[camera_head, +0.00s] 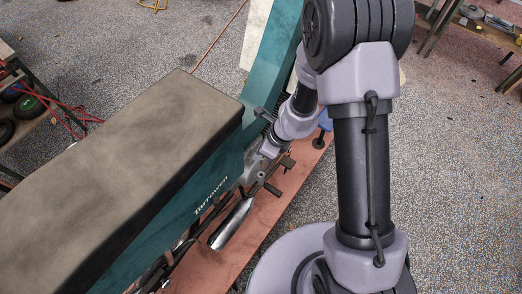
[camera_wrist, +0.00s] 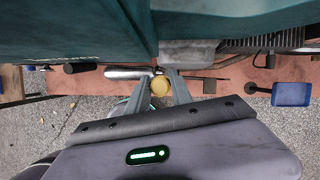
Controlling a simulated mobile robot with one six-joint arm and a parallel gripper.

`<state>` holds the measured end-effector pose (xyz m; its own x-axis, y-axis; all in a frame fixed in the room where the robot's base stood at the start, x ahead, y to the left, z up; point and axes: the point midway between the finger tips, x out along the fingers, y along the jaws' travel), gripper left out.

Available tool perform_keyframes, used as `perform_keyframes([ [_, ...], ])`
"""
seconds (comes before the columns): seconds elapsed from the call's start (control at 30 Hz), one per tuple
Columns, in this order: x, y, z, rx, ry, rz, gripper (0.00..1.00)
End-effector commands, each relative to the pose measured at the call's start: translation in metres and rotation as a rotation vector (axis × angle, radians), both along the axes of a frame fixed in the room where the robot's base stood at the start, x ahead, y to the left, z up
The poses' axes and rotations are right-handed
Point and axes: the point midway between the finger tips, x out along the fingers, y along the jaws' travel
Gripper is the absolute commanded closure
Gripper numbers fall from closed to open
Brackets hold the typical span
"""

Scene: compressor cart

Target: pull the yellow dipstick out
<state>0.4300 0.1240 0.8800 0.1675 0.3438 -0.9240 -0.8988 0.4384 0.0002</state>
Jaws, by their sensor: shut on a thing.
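The yellow dipstick (camera_wrist: 160,87) shows in the wrist view as a round yellow head. It sits between the two grey fingers of my gripper (camera_wrist: 158,77), which is shut on it. The dipstick's shaft is hidden below the head, so I cannot tell how much of it is inside the machine. In the head view my arm reaches down beside the teal machine (camera_head: 216,185), and the dipstick cannot be made out there.
The machine has a dark flat top (camera_head: 120,120) and stands on a reddish base (camera_head: 250,228). A silver cylinder (camera_head: 231,223) and dark pipes lie close to my gripper. A blue part (camera_wrist: 292,94) is at the right. Speckled floor is open at the right.

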Motion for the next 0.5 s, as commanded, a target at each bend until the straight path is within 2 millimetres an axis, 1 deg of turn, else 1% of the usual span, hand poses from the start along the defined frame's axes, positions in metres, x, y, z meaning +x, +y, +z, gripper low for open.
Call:
perform_keyframes([
  [0.03, 0.0, 0.0, 0.006, 0.0, 0.0, 0.0, 1.0],
  [0.5, 0.0, 0.0, 0.039, 0.0, 0.0, 0.0, 1.0],
])
